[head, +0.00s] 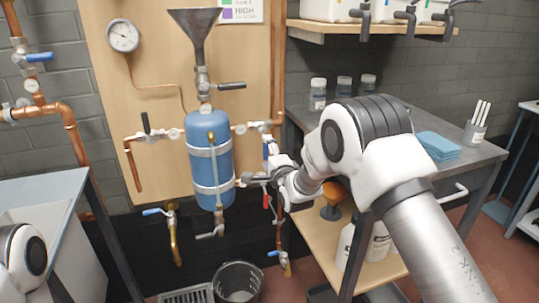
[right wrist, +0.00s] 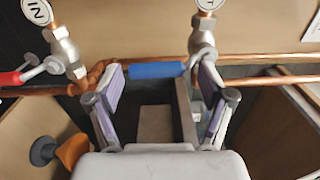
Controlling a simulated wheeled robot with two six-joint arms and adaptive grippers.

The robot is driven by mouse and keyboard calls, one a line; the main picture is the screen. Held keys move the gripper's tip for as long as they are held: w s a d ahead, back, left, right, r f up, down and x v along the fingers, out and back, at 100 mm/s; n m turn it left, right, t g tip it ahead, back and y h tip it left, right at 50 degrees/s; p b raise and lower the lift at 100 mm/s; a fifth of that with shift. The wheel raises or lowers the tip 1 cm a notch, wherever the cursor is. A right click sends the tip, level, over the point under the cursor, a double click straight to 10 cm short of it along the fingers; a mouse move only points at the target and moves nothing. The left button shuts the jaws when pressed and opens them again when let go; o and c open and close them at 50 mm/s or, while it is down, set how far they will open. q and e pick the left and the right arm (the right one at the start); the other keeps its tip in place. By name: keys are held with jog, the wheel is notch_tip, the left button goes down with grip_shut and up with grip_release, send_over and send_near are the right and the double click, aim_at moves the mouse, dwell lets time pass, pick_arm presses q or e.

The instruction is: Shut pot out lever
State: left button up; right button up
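A blue tank (head: 210,158) with a funnel on top is strapped to a wooden board; I take it as the pot. A blue lever (right wrist: 157,70) lies crosswise at the fingertips of my right gripper (right wrist: 160,85). The lever joins a silver valve (right wrist: 203,48) with a round tag, whose lettering I cannot read fully. The purple-padded fingers are wide apart, with nothing clamped. In the head view my right gripper (head: 258,178) is right of the tank, near the blue lever (head: 268,150). My left gripper is out of view.
A second valve (right wrist: 62,52) tagged IN has a red lever (right wrist: 12,78). Copper pipe (right wrist: 255,59) runs behind the fingers. A bench (head: 465,165) with bottles and blue cloths stands at the right. A bucket (head: 238,282) stands below the tank.

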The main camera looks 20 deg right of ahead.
jog(key=shift+a+f, duration=0.1)
jog(key=shift+f, duration=0.05)
jog(key=shift+s, duration=0.3)
jog(key=s, duration=1.1)
jog(key=shift+s+d, duration=0.2)
jog(key=shift+d, duration=0.05)
